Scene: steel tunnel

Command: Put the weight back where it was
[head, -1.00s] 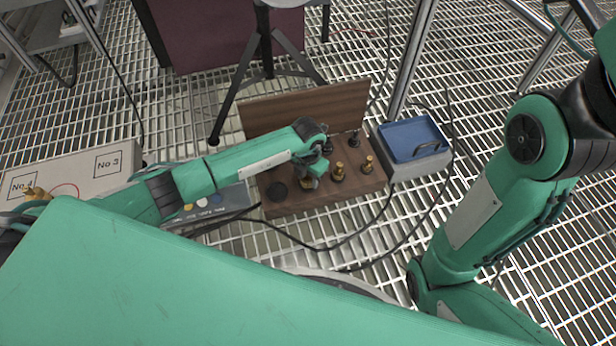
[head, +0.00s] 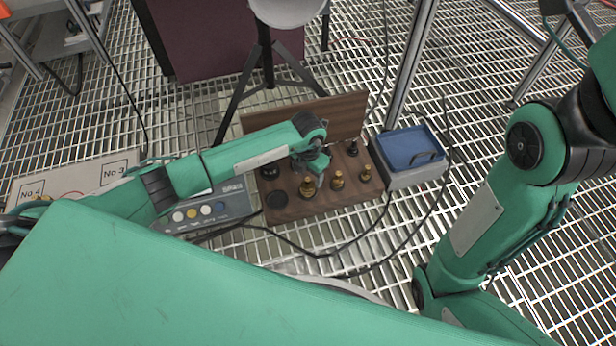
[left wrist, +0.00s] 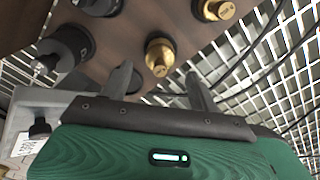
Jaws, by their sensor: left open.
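The wooden weight box (head: 320,209) stands on the grating with its lid up behind it. Three brass weights stand upright in its front row: the left one (head: 308,187), the middle one (head: 337,180) and the right one (head: 364,173). Dark weights stand behind, one at the back right (head: 352,148) and one at the back left (head: 270,170). My left gripper (head: 317,167) is open and empty, just behind and above the left brass weight. In the left wrist view that weight (left wrist: 160,55) stands beyond the open fingertips (left wrist: 160,80), apart from them. My right gripper is out of view.
A dark round spot (head: 277,200), disc or recess, is at the box's front left. A grey case with a blue top (head: 412,148) stands close on the right. A control box with coloured buttons (head: 205,210) is at left. Black cables (head: 330,252) cross in front.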

